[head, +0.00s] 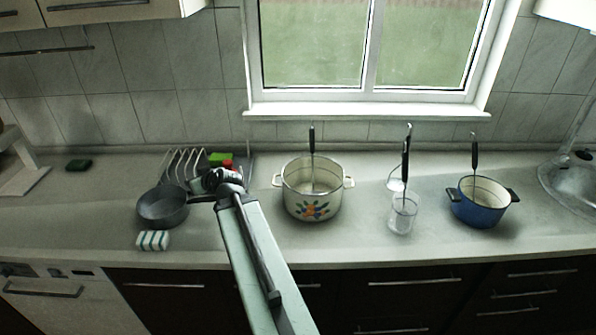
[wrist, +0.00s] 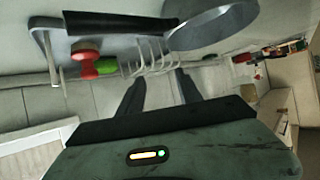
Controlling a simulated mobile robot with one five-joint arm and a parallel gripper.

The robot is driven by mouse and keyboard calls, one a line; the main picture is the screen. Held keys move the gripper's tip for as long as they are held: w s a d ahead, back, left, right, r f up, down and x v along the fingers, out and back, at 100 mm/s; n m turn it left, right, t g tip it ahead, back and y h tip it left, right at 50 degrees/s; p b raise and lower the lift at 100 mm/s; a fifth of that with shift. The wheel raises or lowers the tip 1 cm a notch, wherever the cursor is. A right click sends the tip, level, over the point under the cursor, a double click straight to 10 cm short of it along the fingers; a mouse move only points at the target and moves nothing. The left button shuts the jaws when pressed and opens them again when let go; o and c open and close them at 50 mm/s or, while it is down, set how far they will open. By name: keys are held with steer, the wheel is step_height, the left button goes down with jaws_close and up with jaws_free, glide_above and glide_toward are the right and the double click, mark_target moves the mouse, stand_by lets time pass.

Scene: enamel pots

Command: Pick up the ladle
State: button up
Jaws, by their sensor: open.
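Long black-handled utensils stand in the white flowered pot (head: 300,192), the clear glass (head: 402,220) and the blue pot (head: 477,212) in the head view. The white pot's utensil (head: 312,150) has a thin metal stem, and the blue pot's utensil (head: 474,150) leans slightly. Their lower ends are hidden or unclear, so I cannot tell for certain which is the ladle. My gripper (head: 213,181) is left of the white pot, near the grey pan. In the wrist view my gripper (wrist: 160,77) is open, with nothing between its fingers.
The grey pan (head: 163,208) shows at the top of the wrist view (wrist: 215,27). A wire dish rack (head: 182,163), a green item (head: 217,158) and a striped sponge (head: 153,240) are near it. A sink (head: 575,185) is far right.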

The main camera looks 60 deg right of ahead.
steer(key=s+d+r+m+h, duration=0.1)
steer(key=s+d+m+h, duration=0.1)
steer(key=s+d, duration=0.6)
steer(key=s+d+r+m+h, duration=0.15)
steer(key=s+d, duration=0.25)
steer(key=d, duration=0.7)
steer(key=m+g+h, duration=0.3)
steer(key=m+h, duration=0.1)
glide_toward(313, 153)
steer(key=w+d, duration=0.2)
steer(key=d, duration=0.1)
steer(key=b+x, duration=0.1)
steer(key=x, duration=0.1)
steer(key=f+b+x, duration=0.1)
steer(key=x, duration=0.2)
steer(key=b+x, duration=0.1)
steer(key=x, duration=0.2)
steer(key=shift+a+f, duration=0.1)
steer(key=shift+a, duration=0.25)
steer(key=shift+s+a, duration=0.1)
jaws_close()
